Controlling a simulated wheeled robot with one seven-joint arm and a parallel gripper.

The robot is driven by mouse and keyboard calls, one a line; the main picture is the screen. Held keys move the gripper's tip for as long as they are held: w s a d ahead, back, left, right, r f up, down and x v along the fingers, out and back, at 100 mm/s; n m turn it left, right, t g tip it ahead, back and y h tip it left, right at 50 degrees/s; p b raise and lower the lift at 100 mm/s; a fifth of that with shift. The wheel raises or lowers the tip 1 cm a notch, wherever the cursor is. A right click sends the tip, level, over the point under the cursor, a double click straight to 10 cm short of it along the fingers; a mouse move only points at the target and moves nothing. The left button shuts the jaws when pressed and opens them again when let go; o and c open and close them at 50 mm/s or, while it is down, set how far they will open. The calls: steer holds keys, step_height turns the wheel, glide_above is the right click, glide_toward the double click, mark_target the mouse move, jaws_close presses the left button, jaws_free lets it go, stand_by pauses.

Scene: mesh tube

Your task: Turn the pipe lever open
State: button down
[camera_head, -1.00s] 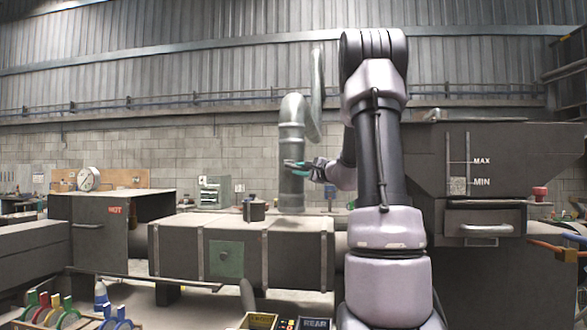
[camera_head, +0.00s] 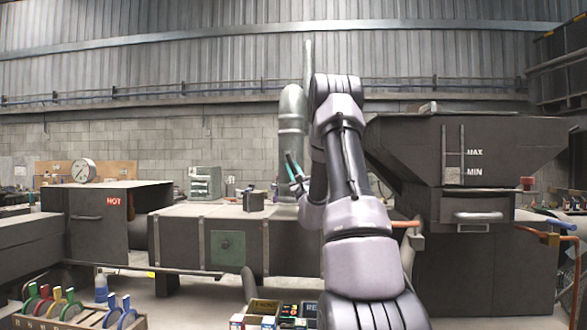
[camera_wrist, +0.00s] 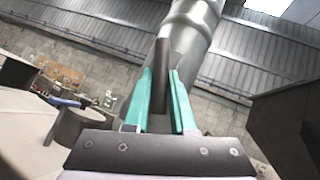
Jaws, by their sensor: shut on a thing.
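A vertical grey metal pipe (camera_head: 292,135) stands behind the low duct, and my arm partly covers it in the head view. It also shows at the top of the wrist view (camera_wrist: 195,30). A dark bar-like lever (camera_wrist: 162,62) shows against the pipe in the wrist view, between my teal fingers. My gripper (camera_wrist: 161,82) is shut on this lever, and the lever's lower end is partly hidden by the fingers. In the head view my gripper (camera_head: 291,165) is in front of the pipe, fingers pointing up and slightly left; the lever is hard to make out there.
A dark hopper (camera_head: 470,145) marked MAX and MIN stands right of my arm. The low duct (camera_head: 185,240) runs below the gripper with a small pot (camera_head: 253,201) on it. A box marked HOT (camera_head: 90,225) is at left. Boxes (camera_head: 262,310) lie at the front.

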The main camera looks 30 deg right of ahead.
steer(key=shift+w+a+f+m+g+h, duration=0.15)
steer(key=shift+a+m+h, duration=0.1)
steer(key=shift+m+h, duration=1.15)
steer(key=shift+w+a+r+m+g+h, duration=0.1)
steer(key=shift+w+a+m+h, duration=0.1)
steer(key=shift+m+h, duration=1.15)
steer(key=shift+w+a+f+m+g+h, duration=0.1)
steer(key=shift+a+m+h, duration=0.15)
steer(key=shift+m+h, duration=1.15)
steer(key=shift+m, duration=0.35)
steer(key=c, duration=0.8)
jaws_free()
steer(key=shift+o, duration=0.2)
steer(key=v, duration=1)
steer(key=shift+s+f, duration=0.25)
steer(key=shift+a, duration=0.1)
